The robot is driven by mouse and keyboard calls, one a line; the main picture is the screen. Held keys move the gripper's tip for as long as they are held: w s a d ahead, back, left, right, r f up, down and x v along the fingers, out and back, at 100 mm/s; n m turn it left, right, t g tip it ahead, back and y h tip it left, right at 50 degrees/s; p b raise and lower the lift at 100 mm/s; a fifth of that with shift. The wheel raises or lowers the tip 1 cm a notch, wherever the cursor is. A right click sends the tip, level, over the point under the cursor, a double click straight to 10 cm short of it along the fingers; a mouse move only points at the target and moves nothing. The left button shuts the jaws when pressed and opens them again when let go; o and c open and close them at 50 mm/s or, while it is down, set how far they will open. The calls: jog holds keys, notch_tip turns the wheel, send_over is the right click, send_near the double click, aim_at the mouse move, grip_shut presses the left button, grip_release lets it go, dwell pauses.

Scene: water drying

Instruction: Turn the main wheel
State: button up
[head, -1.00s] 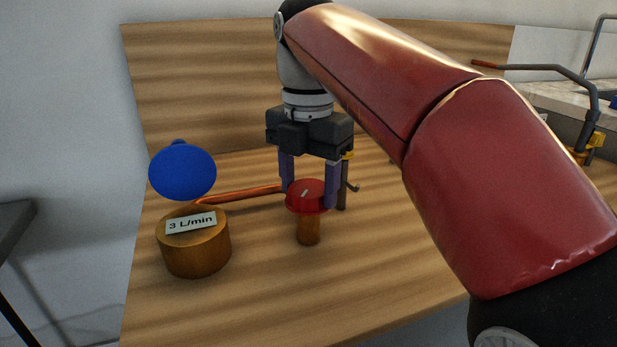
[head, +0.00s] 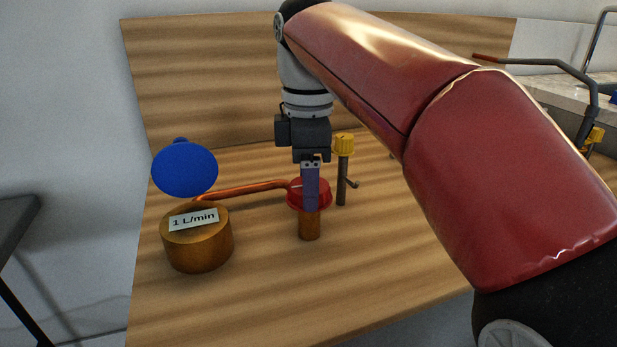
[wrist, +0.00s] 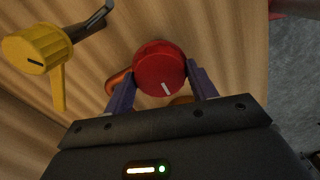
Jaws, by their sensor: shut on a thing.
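The main wheel is taken to be the red round knob (head: 323,194), which sits on a short copper post on the wooden bench. In the wrist view the red knob (wrist: 160,68) carries a white mark on its top. My gripper (head: 311,208) points straight down over it, with one finger in front of the knob and the other hidden behind in the head view. In the wrist view my gripper (wrist: 162,88) has a purple finger on either side of the knob and is shut on it. A copper cylinder (head: 198,248) at the left bears a label (head: 194,219) reading 1 L/min.
A copper pipe (head: 245,190) runs from the cylinder towards the knob's post. A blue disc (head: 185,169) stands behind the cylinder. A yellow-topped valve (head: 344,145) stands close to the right of my gripper. The front of the bench (head: 290,300) is clear.

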jog(key=m, duration=1.2)
jog(key=shift+m, duration=0.4)
dwell(0.3)
jog(key=o, duration=1)
jog(key=shift+r, duration=3.8)
